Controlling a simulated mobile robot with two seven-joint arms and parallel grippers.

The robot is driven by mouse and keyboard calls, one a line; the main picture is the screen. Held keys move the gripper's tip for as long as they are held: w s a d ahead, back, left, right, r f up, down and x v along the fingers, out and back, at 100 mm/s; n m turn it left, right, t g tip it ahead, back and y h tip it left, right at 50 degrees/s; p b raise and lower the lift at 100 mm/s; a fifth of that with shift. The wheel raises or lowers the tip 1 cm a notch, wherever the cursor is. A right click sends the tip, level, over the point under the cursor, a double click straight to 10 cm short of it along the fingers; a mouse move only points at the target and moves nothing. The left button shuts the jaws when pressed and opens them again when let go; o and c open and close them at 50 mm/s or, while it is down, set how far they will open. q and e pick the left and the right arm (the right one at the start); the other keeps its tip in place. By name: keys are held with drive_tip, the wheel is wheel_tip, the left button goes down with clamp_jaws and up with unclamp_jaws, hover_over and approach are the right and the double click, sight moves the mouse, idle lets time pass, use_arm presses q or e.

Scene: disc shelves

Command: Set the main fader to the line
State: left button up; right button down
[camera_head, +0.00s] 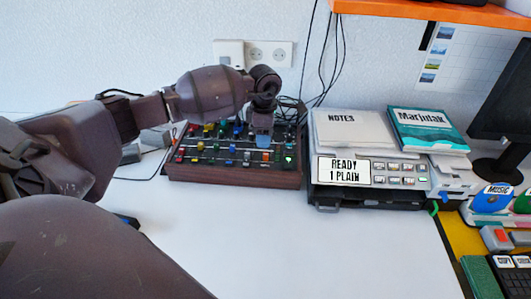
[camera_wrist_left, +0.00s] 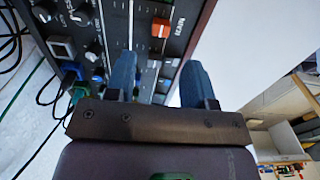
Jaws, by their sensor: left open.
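A dark mixer with a wooden edge (camera_head: 235,174) stands on the white desk, carrying several coloured fader caps. The orange cap (camera_head: 266,155) is near its right side; it also shows in the left wrist view (camera_wrist_left: 161,27), beside a white label that looks like MAIN. The target line cannot be made out clearly. My left gripper (camera_head: 262,138) is over the right part of the mixer, fingers downward, just behind the orange cap in the picture. In the wrist view its blue fingers (camera_wrist_left: 158,75) are apart, with nothing held between them. My right gripper is not in view.
A printer (camera_head: 402,175) with papers and a teal book (camera_head: 428,128) stands close to the mixer's right. Cables hang behind the mixer. A monitor (camera_head: 503,110) is at far right. The white desk in front (camera_head: 290,240) is clear.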

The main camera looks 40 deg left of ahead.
sight(265, 154)
use_arm(q)
wheel_tip(265, 154, down, 7)
drive_tip(key=shift+b, duration=0.35)
clamp_jaws()
